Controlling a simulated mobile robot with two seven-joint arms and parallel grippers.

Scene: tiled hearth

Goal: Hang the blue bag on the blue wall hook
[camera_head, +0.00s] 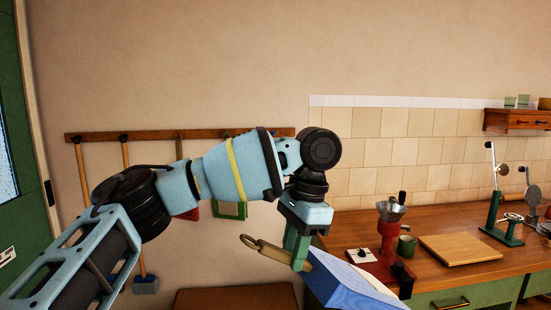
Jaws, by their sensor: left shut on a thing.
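My left gripper (300,262) is in the lower middle, its green fingers shut on a tan strap-like handle (268,249) with a loop at its left end. The blue bag (350,285), a boxy blue shape, hangs tilted at the right end of this handle, partly cut off by the bottom edge. A wooden wall rail (95,137) runs along the wall behind my arm. My right gripper is not in view.
Long-handled tools hang from the rail, with a blue-grey broom head (146,286) low down. A green-framed item (231,211) hangs behind my arm. At right, a wooden counter (350,226) holds a red grinder (388,235), a green mug (407,245) and a board (460,249).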

